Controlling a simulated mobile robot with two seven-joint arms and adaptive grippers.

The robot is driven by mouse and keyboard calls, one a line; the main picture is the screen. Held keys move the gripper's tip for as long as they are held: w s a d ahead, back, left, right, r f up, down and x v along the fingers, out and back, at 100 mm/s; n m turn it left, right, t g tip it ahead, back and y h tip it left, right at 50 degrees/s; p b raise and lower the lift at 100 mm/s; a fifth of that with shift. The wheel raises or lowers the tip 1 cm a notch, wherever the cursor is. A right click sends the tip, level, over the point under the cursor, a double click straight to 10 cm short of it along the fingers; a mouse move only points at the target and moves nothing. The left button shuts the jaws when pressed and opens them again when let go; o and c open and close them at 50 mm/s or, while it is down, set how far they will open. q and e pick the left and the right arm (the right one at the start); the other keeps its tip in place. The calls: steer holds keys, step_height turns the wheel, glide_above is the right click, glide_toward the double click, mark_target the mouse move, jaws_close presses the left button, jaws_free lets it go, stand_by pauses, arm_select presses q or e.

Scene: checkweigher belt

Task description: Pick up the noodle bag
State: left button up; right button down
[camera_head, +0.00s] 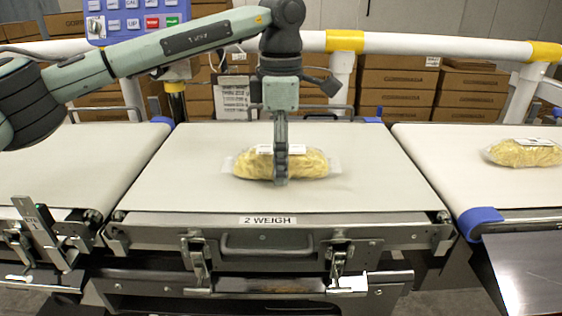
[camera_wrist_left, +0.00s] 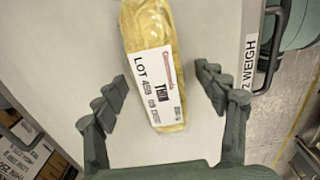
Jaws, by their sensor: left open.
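The noodle bag (camera_head: 307,163) is a clear bag of yellow noodles with a white label. It lies on the middle belt section marked 2 WEIGH, with its long side across the picture. My left gripper (camera_head: 281,168) points straight down over the bag and hides part of its middle. In the left wrist view the noodle bag (camera_wrist_left: 156,60) shows its printed label, and the fingers of my left gripper (camera_wrist_left: 162,98) are open, one on each side of the bag's lower end, apart from it. My right gripper is not in view.
A second noodle bag (camera_head: 523,152) lies on the right belt (camera_head: 450,160). The weigh belt (camera_head: 180,185) is otherwise clear. A white and yellow rail (camera_head: 400,46) runs behind, with stacked cartons (camera_head: 395,97) beyond. A blue control panel (camera_head: 130,18) stands at the back left.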

arm_select(q)
steer(key=shift+r, duration=0.15)
steer(key=c, duration=1.6)
